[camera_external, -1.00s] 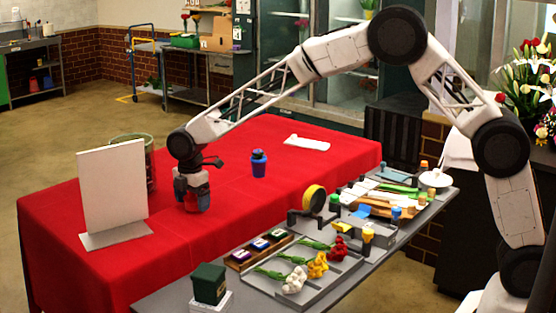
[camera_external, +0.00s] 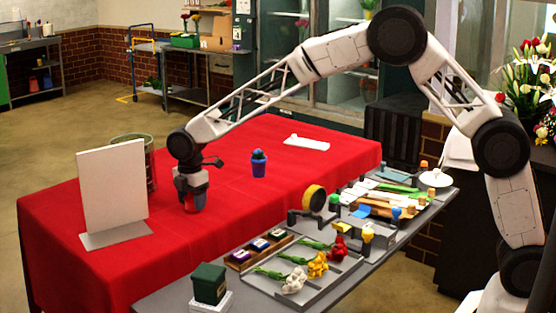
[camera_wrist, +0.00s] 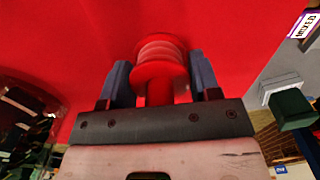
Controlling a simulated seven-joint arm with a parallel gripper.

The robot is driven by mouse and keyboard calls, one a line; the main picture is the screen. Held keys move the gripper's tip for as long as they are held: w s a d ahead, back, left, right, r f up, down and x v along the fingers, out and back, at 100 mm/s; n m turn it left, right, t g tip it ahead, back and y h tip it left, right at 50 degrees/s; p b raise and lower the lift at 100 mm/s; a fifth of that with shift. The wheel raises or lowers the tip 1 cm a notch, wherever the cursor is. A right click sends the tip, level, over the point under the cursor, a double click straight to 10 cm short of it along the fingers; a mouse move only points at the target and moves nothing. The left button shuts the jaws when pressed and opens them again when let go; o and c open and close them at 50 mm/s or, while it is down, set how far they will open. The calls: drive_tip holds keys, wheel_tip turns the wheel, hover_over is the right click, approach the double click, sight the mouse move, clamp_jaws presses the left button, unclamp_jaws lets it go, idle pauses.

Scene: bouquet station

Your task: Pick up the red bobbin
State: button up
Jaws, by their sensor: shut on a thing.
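The red bobbin (camera_wrist: 160,68) stands between the two fingers in the wrist view, with a pale band of winding below its top flange. My gripper (camera_wrist: 162,82) has a finger against each side of it. In the external view my gripper (camera_external: 190,195) points down at the red-covered table (camera_external: 240,212), left of the blue bobbin (camera_external: 259,164). The red bobbin is hard to separate from the red cloth in the external view, and I cannot tell whether it touches the cloth.
A white upright board (camera_external: 112,188) stands left of my gripper, with a green glass container (camera_external: 149,160) behind it. A grey bench (camera_external: 180,300) with flowers, a dark green box (camera_external: 209,283) and a yellow roll (camera_external: 314,198) runs along the front. The cloth's middle is mostly clear.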

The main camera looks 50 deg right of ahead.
drive_tip(key=shift+r, duration=0.15)
drive_tip(key=shift+r, duration=1.45)
drive_tip(key=shift+s+r, duration=0.2)
drive_tip(key=shift+r, duration=0.1)
drive_tip(key=s+d, duration=0.3)
drive_tip(key=s, duration=0.4)
drive_tip(key=s+d+r, duration=0.1)
drive_tip(key=s+d, duration=0.2)
drive_tip(key=s, duration=0.4)
drive_tip(key=shift+s, duration=0.2)
drive_tip(key=shift+r, duration=0.1)
